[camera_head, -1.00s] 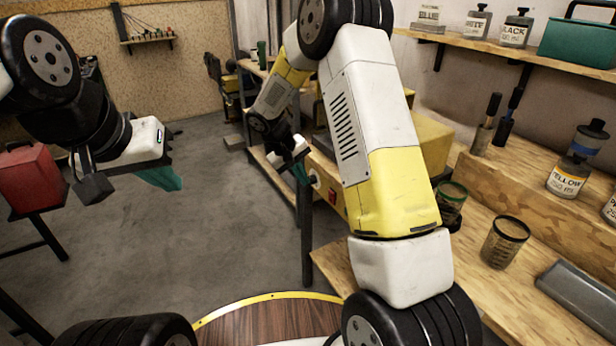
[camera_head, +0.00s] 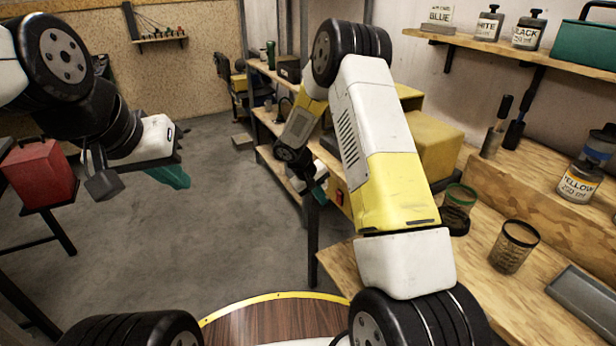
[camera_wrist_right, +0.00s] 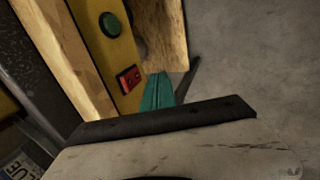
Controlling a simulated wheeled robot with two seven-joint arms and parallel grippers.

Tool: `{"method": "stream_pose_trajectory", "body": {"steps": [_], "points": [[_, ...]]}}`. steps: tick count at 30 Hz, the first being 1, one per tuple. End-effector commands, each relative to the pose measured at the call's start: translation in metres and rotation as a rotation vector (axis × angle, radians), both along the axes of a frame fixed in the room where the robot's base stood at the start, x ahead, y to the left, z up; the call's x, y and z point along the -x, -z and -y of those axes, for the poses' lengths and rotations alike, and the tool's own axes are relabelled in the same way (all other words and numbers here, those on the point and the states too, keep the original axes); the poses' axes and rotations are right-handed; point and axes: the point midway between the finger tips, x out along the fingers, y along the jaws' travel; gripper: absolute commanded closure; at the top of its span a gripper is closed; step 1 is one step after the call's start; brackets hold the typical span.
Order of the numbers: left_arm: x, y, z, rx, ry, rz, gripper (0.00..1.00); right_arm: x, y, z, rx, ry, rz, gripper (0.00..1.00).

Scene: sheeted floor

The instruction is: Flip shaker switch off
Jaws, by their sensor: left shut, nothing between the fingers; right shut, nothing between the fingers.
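The shaker is a yellow machine (camera_head: 432,143) on the right-hand workbench, partly hidden behind my right arm. Its red switch (camera_head: 340,197) sits on its yellow front. In the right wrist view the red switch (camera_wrist_right: 129,79) is in a dark frame, with a round green button (camera_wrist_right: 110,24) farther up the panel. My right gripper (camera_head: 319,193) is shut and empty, just left of the switch. Its teal fingers (camera_wrist_right: 157,92) show close beside the switch; I cannot tell whether they touch it. I cannot read the switch position. My left gripper (camera_head: 172,176) is shut and empty, over open floor.
A bench leg (camera_head: 313,245) stands below my right gripper. A red container (camera_head: 40,173) is near my left arm. The middle floor is clear.

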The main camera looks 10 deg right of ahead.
Motion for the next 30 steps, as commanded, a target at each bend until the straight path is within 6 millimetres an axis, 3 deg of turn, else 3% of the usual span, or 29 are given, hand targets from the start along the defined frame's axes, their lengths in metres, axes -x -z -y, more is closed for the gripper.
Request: {"method": "stream_pose_trajectory", "body": {"steps": [3, 9, 30], "points": [[0.0, 0.0, 0.0, 0.0, 0.0, 0.0, 1.0, -0.007, -0.004, 0.019, -0.001, 0.003, 0.002, 1.0], [0.0, 0.0, 0.0, 0.0, 0.0, 0.0, 1.0, -0.013, -0.006, 0.034, -0.001, 0.0, 0.002, 1.0], [0.0, 0.0, 0.0, 0.0, 0.0, 0.0, 1.0, -0.017, -0.009, 0.044, 0.0, 0.0, 0.002, 1.0]]}}
